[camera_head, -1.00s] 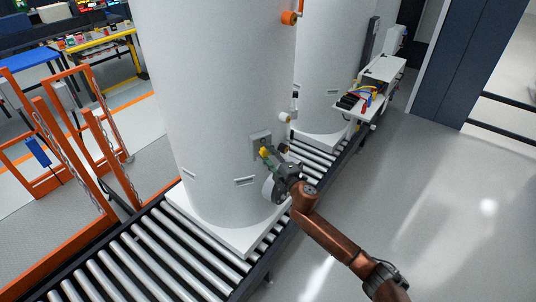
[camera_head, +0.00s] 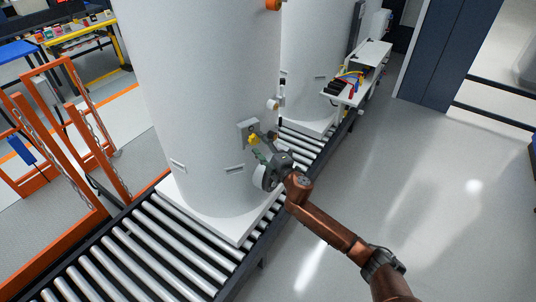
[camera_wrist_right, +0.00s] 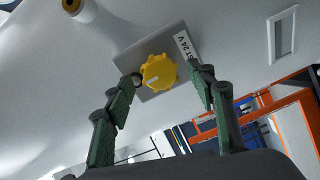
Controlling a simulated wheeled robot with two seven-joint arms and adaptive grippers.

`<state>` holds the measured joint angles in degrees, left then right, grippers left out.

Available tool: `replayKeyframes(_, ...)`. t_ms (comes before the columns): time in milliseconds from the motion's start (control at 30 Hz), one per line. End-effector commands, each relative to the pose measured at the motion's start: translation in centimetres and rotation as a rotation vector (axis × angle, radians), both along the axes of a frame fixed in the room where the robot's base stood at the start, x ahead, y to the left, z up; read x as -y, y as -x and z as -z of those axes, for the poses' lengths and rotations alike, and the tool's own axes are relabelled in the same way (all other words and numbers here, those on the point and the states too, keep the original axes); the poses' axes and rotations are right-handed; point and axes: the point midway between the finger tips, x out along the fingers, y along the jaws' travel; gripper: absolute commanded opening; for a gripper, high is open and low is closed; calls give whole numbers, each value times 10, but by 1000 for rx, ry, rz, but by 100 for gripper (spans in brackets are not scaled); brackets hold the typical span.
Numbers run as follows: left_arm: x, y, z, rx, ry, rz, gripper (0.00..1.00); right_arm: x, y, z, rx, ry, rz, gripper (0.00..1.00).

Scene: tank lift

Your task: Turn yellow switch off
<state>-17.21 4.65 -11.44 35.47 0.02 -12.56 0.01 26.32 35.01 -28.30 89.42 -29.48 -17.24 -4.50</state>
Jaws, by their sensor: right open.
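The yellow switch (camera_wrist_right: 159,71) is a round knob with a notched rim on a grey plate (camera_wrist_right: 172,50) fixed to the white tank (camera_head: 205,90). In the head view the yellow switch (camera_head: 254,139) shows small on the tank's lower right side. My right gripper (camera_head: 262,146) is open just in front of it. In the wrist view the fingers of my right gripper (camera_wrist_right: 168,85) stand on both sides of the knob and are apart. I cannot tell whether either finger touches it. My left gripper is not in view.
The tank stands on a white base on a roller conveyor (camera_head: 130,250). A second tank (camera_head: 310,70) stands behind it. Orange frames (camera_head: 85,150) with chains are at the left. A bench with wires (camera_head: 350,80) is at the back right. The floor at the right is clear.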

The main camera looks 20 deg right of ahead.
Motion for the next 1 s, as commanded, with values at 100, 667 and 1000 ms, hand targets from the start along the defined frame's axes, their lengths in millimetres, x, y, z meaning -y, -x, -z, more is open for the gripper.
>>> replayKeyframes(100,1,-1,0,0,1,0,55,7,26,1,-2,1,0,51)
replayKeyframes(667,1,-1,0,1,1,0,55,24,94,0,0,0,0,51)
replayKeyframes(1000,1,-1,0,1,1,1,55,23,93,0,0,0,-1,51)
